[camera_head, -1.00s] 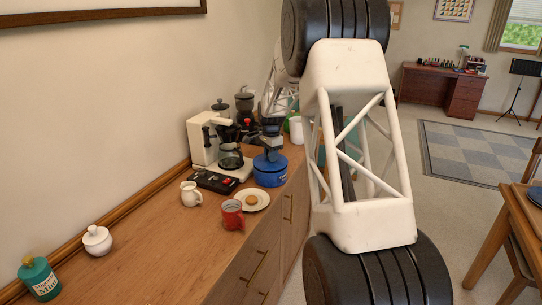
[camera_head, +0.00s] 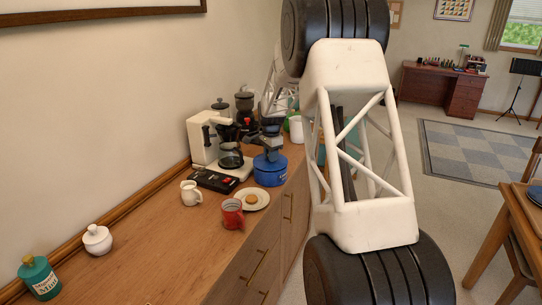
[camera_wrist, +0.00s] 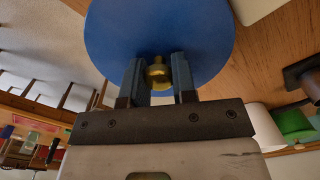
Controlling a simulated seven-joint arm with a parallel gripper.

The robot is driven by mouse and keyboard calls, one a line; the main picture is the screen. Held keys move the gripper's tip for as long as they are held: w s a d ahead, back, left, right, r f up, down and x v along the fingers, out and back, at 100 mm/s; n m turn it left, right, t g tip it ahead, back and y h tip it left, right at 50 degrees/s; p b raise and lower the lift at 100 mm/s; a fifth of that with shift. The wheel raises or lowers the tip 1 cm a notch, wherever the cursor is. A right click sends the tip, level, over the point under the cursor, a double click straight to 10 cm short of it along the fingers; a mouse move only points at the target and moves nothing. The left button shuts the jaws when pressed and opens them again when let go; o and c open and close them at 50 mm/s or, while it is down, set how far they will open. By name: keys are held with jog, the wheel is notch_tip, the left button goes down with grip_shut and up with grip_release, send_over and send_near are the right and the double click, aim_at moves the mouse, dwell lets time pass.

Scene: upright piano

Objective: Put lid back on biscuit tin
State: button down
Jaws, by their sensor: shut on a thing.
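The blue biscuit tin (camera_head: 270,176) stands on the wooden sideboard, right of the coffee maker. My gripper (camera_head: 271,154) is directly over it, pointing down. In the wrist view the round blue lid (camera_wrist: 205,35) fills the top of the picture, with a brass knob (camera_wrist: 158,72) at its middle. My gripper's two fingers (camera_wrist: 158,80) are shut on that knob, one on each side. In the head view the lid is at the top of the tin, partly hidden by my gripper. I cannot tell whether it is fully seated or slightly above the rim.
The sideboard's front left is mostly clear, with a white sugar pot (camera_head: 97,240) and green jar (camera_head: 39,278).

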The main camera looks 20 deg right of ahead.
jog(key=shift+c, duration=1.8)
grip_release()
jog(key=shift+r, duration=0.15)
jog(key=shift+r, duration=3.4)
jog(key=shift+c, duration=0.5)
grip_shut()
jog(key=shift+f, duration=2.55)
